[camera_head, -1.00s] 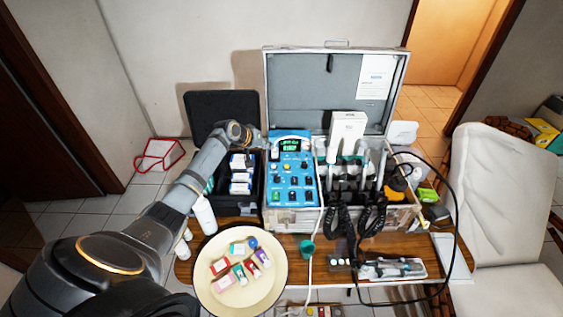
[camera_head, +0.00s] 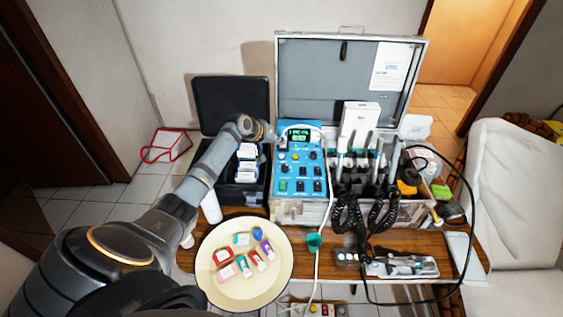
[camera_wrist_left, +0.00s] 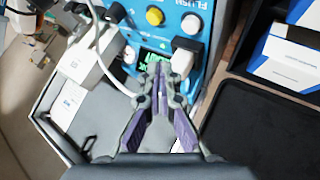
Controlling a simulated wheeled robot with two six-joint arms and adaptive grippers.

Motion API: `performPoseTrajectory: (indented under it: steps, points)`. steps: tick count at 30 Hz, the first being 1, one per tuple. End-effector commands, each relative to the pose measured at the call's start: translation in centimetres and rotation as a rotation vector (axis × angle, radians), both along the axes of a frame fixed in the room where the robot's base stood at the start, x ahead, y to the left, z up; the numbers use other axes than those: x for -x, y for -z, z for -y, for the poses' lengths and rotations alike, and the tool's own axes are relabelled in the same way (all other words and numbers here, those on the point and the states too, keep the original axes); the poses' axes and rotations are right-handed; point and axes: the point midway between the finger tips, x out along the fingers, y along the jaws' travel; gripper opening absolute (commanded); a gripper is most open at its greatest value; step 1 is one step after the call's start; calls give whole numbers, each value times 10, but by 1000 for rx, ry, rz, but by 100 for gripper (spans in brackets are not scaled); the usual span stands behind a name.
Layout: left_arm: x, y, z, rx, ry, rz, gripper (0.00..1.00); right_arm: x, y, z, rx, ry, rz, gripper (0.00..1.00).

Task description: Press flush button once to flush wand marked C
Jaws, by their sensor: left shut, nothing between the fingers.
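The blue control panel (camera_head: 291,203) with a green-lit display (camera_head: 298,135) stands in the open case. In the left wrist view, the panel (camera_wrist_left: 212,18) carries the word FLUSH near the top edge, by a white round button (camera_wrist_left: 192,23); a yellow button (camera_wrist_left: 154,16) sits beside it. My left gripper (camera_head: 279,141) is shut and empty at the panel's upper left, by the display. In the left wrist view the gripper's (camera_wrist_left: 160,72) closed fingertips overlap the display. Several wands (camera_head: 372,160) stand in the case right of the panel; their letters are too small to read.
A black open box (camera_head: 232,100) with small cartons stands left of the panel. A cream round tray (camera_head: 225,292) with small boxes is in front. A white boxy device (camera_head: 358,122) stands behind the wands. Black coiled cords (camera_head: 348,212) hang over the case front.

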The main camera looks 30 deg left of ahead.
Motion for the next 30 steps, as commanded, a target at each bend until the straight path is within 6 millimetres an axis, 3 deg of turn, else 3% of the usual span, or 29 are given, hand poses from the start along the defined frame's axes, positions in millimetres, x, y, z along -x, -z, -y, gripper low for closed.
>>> performPoseTrajectory:
  steps: [2, 9, 30]
  points:
    - [-1, 20, 0, 0, 0, 0, 0, 0, 21, 0, 0, 0, 0, 46]
    - [-2, 40, -1, 1, 1, 1, 0, 0, 34, 0, 0, 0, 0, 46]
    - [-2, 40, -1, 1, 1, 1, 0, 1, 33, 4, 4, -1, -2, 46]
